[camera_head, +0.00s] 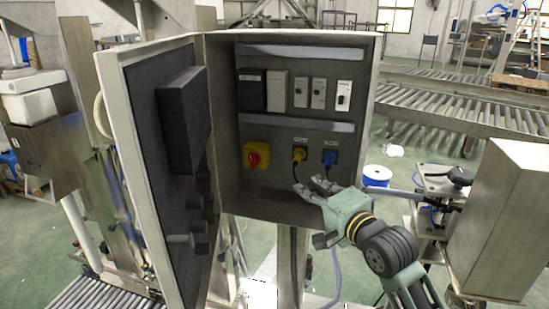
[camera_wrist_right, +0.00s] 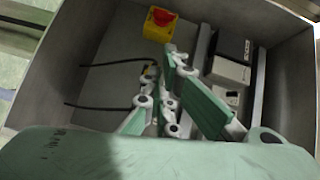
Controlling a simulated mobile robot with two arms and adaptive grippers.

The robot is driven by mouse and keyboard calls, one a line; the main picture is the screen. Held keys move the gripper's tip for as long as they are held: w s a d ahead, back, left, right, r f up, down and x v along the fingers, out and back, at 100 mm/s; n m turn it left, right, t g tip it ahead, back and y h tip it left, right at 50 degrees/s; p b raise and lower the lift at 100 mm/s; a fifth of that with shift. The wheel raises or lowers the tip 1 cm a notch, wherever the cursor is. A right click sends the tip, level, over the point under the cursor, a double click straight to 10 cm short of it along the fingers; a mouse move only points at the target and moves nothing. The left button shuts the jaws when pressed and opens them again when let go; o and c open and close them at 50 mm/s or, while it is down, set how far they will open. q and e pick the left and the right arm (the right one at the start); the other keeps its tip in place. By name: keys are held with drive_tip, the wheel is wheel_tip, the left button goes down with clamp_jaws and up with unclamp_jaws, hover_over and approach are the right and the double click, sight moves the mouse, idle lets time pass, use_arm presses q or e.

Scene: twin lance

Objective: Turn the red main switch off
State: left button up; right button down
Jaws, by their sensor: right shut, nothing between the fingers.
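The red main switch (camera_head: 254,158) is a red knob on a yellow plate, low on the left of the back panel inside the open grey cabinet (camera_head: 215,130). In the right wrist view the red switch (camera_wrist_right: 161,17) shows at the top, beyond the fingers. My right gripper (camera_head: 312,188) is at the cabinet's lower front edge, to the right of the switch and apart from it. It is shut and empty, and its fingers point left towards the cabinet. In the right wrist view my right gripper (camera_wrist_right: 168,70) hides part of the panel. My left gripper is not in view.
A yellow plug (camera_head: 299,154) and a blue plug (camera_head: 330,157) with dark cables sit right of the switch. Several breakers (camera_head: 301,92) are above. The cabinet door (camera_head: 160,170) stands open on the left. A steel box (camera_head: 500,215) is at the right.

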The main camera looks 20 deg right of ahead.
drive_tip(key=m+p, duration=0.1)
drive_tip(key=p, duration=0.4)
approach(265, 156)
drive_tip(key=shift+y, duration=0.4)
drive_tip(key=w, duration=0.5)
drive_tip(key=shift+w+a, duration=0.25)
drive_tip(key=shift+w, duration=0.05)
drive_tip(key=shift+w+a+f, duration=0.15)
drive_tip(key=shift+w, duration=0.5)
drive_tip(key=shift+w, duration=0.15)
